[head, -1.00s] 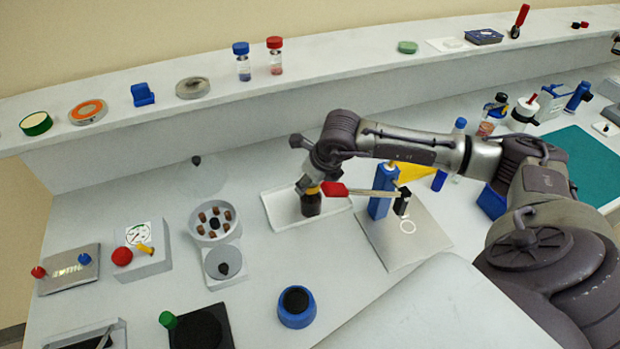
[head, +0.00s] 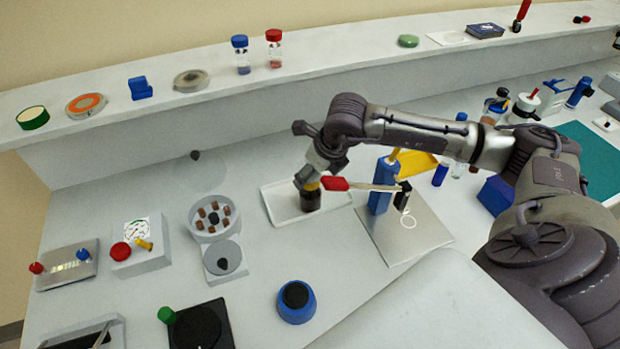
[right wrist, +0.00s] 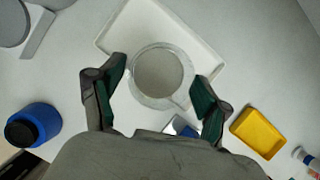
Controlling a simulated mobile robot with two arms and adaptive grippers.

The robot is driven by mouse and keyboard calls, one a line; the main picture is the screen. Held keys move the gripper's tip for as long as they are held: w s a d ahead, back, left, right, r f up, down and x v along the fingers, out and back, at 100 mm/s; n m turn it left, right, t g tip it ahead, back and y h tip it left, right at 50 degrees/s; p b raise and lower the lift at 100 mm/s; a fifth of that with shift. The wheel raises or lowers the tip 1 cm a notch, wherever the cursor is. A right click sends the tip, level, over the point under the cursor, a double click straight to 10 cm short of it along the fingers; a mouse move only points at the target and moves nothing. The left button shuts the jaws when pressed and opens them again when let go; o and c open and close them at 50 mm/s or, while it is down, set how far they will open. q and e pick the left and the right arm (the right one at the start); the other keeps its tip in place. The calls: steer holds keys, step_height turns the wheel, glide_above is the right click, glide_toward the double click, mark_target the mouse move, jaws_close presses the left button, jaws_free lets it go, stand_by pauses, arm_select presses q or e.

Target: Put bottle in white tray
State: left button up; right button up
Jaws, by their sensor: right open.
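My right gripper (head: 311,182) is at the top of the bottle. In the right wrist view its open fingers (right wrist: 160,90) are on either side of the bottle, with gaps visible. My left gripper is not in view.
A blue stand (head: 381,190) with a red-tipped tool (head: 337,184) is close right of the tray. A round sample holder (head: 213,238) is to the left and a blue pot (head: 296,303) in front. A shelf (head: 330,62) runs behind.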

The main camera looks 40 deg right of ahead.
steer(key=b+v, duration=0.2)
steer(key=v, duration=0.7)
